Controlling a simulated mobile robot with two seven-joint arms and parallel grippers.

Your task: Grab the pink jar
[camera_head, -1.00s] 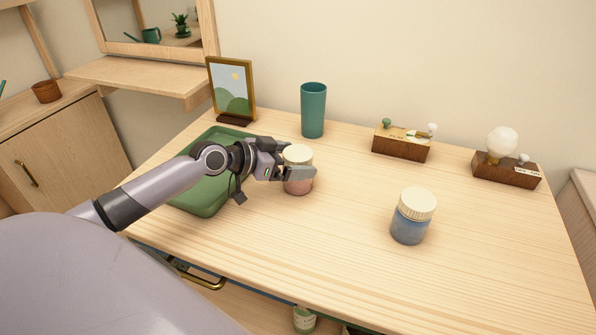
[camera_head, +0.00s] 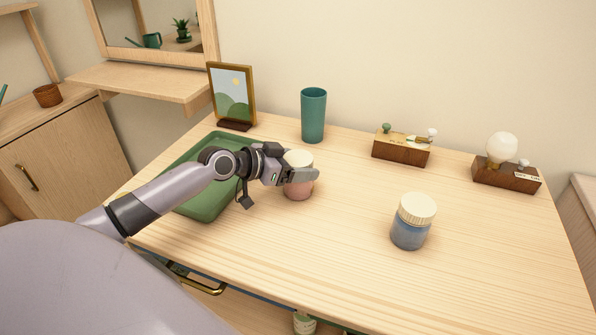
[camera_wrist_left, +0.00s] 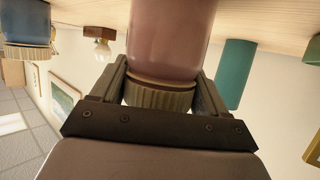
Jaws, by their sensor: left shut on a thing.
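The pink jar (camera_head: 299,190) with a cream ribbed lid stands upright on the wooden table, right of the green tray. My left gripper (camera_head: 300,176) reaches it from the left and is shut on it near the lid, with a finger on either side. In the left wrist view the pink jar (camera_wrist_left: 170,40) appears upside down, its lid (camera_wrist_left: 160,94) between the two fingers (camera_wrist_left: 162,92). The near finger hides part of the jar in the head view. My right gripper does not show.
A blue jar (camera_head: 411,233) with a similar lid stands to the right. A teal cup (camera_head: 313,115) and a picture frame (camera_head: 232,95) stand behind. The green tray (camera_head: 203,206) lies under my left arm. Two wooden-based items (camera_head: 401,151) (camera_head: 506,176) sit at the back right.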

